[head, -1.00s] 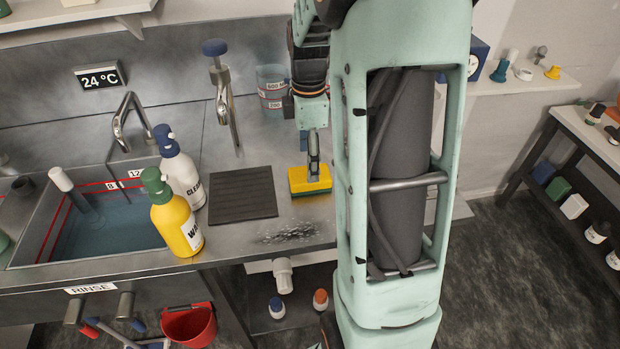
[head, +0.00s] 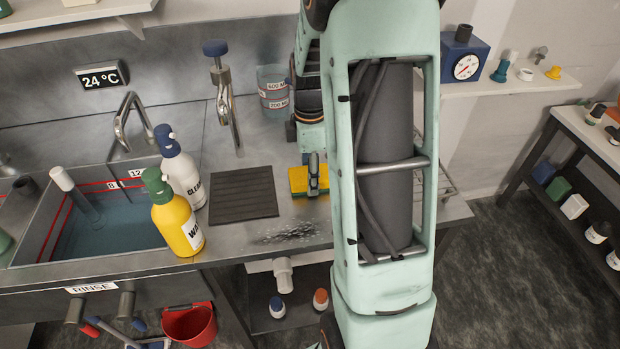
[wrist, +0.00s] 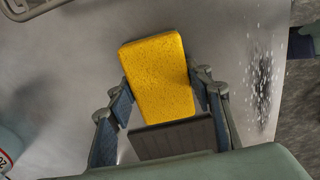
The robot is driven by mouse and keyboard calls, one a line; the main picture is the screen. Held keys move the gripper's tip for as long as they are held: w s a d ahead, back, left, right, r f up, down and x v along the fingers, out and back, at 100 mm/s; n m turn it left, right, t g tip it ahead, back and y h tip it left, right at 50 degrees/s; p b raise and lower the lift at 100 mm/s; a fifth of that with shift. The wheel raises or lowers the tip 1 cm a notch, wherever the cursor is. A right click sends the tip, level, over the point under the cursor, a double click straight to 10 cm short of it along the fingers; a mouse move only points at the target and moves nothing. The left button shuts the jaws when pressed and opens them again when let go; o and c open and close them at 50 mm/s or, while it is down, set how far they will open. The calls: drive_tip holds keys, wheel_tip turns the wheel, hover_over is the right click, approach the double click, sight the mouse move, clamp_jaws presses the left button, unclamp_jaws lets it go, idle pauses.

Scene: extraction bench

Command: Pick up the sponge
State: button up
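The sponge (head: 299,180) is a yellow block lying on the steel bench, just right of the dark ridged mat (head: 243,193). My gripper (head: 314,180) points down over it, and one finger covers part of the sponge in the head view. In the wrist view the yellow top of the sponge (wrist: 160,80) sits between the two fingers of my gripper (wrist: 160,82), one along each long side. The fingers are apart and very close to the sponge; whether they touch it is hard to see. The dark mat (wrist: 172,140) shows below it.
A yellow bottle (head: 176,220) and a white bottle (head: 181,175) stand left of the mat by the sink (head: 40,225). A beaker (head: 272,88) stands behind my gripper. Dark speckles (head: 285,234) mark the bench near its front edge.

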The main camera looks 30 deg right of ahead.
drive_tip(key=c, duration=0.4)
drive_tip(key=shift+o, duration=0.2)
drive_tip(key=shift+r, duration=0.1)
drive_tip(key=shift+r+p, duration=0.45)
drive_tip(key=shift+r, duration=0.1)
wheel_tip(320, 180, up, 2)
drive_tip(key=shift+r+p, duration=0.1)
drive_tip(key=shift+p, duration=0.75)
drive_tip(key=s+a+r+p, duration=0.6)
drive_tip(key=s+a+r, duration=0.3)
drive_tip(key=a, duration=0.1)
drive_tip(key=shift+s+r, duration=0.25)
drive_tip(key=shift+s, duration=0.15)
